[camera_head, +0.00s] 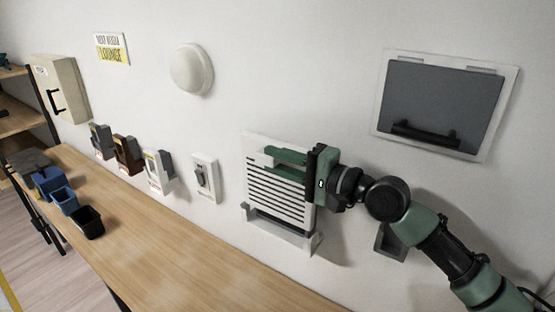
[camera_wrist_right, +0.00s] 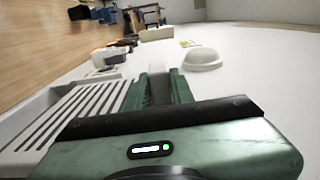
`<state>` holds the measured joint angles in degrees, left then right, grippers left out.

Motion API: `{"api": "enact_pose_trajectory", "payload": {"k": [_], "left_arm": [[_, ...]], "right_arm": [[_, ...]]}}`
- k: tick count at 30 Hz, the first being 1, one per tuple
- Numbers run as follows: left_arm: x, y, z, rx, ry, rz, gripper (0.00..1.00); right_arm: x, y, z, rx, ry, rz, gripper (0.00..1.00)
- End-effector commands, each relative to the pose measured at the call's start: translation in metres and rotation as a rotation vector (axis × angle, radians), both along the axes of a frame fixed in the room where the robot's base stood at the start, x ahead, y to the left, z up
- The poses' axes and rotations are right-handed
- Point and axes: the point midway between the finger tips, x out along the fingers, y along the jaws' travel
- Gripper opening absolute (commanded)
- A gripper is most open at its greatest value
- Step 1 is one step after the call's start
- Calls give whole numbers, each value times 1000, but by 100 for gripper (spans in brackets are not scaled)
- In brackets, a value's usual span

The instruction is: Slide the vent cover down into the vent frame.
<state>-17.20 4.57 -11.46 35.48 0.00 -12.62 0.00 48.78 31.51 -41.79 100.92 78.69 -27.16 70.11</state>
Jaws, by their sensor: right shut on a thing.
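The vent cover (camera_head: 262,192) is a white slatted panel standing upright against the wall, right of centre in the head view. Its slats also show at the left of the wrist view (camera_wrist_right: 72,112). The vent frame (camera_head: 286,236) is white, with a projecting lower lip; a dark strip shows between the cover's lower edge and this lip. My right gripper (camera_head: 284,163) is at the cover's upper part, coming from the right, shut on the cover. In the wrist view its green fingers (camera_wrist_right: 158,92) flank a pale raised piece. The cover's right side is partly hidden by the gripper. My left gripper is out of view.
A wooden counter (camera_head: 190,255) runs below. A switch (camera_head: 204,178) and several wall boxes are to the left. A grey hatch panel (camera_head: 440,105) is at upper right, and a small grey bracket (camera_head: 391,243) sits behind my right arm. Dark and blue bins (camera_head: 86,222) stand on the counter's left.

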Motion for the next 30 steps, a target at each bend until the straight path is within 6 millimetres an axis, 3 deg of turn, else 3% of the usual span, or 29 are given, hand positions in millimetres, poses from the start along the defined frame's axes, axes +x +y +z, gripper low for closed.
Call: {"api": "enact_pose_trajectory", "payload": {"k": [30], "left_arm": [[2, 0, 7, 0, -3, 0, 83]], "right_arm": [[0, 0, 1, 3, 3, 0, 0]]}}
